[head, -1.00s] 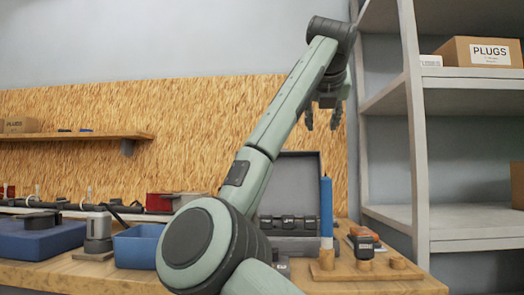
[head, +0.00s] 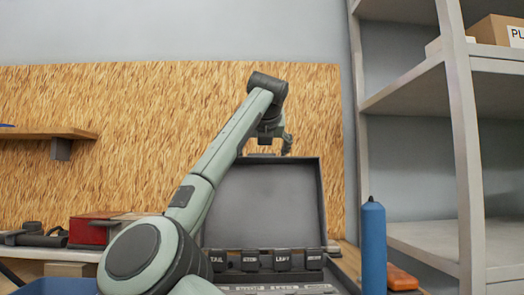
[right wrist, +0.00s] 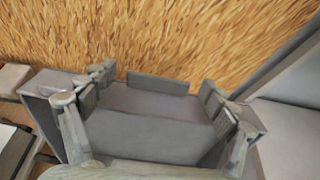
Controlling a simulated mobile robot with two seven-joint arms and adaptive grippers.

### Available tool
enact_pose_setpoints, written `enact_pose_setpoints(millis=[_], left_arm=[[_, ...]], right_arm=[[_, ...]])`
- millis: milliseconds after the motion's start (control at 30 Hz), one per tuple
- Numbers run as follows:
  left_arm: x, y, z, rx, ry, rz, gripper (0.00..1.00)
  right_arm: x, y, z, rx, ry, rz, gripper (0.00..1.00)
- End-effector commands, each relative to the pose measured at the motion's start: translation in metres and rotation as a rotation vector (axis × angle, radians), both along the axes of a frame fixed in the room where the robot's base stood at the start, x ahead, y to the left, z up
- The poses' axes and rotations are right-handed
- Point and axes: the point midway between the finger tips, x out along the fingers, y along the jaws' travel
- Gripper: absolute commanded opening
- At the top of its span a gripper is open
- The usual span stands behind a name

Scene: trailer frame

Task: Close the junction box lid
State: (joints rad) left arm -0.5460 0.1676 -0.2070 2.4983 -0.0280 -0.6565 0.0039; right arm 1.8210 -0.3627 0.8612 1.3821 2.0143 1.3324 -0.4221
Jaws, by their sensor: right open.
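The grey junction box (head: 322,276) stands on the workbench with a row of labelled dark modules (head: 265,261) inside. Its lid (head: 268,205) stands open, nearly upright, at the back of the box. My right gripper (head: 274,146) is at the lid's top edge, slightly right of its middle. In the right wrist view, the open fingers of my right gripper (right wrist: 157,88) are spread wide, with the grey lid (right wrist: 150,137) between and below them. I cannot tell whether they touch it. My left gripper is not in view.
A blue cylinder (head: 373,247) stands right of the box, with an orange item (head: 401,279) beside it. Grey shelving (head: 464,150) rises at the right. A red box (head: 92,230) is at the left. The wood-grain panel (head: 130,110) stands behind.

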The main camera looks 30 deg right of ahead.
Motion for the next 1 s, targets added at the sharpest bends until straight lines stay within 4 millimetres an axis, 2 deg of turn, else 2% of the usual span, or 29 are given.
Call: enact_pose_setpoints(millis=[167,733,1000], left_arm=[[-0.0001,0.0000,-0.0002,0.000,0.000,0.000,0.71],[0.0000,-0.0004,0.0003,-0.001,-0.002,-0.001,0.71],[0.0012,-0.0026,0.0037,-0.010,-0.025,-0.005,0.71]], right_arm=[[0.0000,-0.0002,-0.0003,0.000,0.000,0.000,0.84],[-0.0003,-0.0003,0.0001,0.000,-0.001,-0.001,0.13],[-0.0001,-0.0038,0.0005,-0.005,-0.010,-0.001,0.13]])
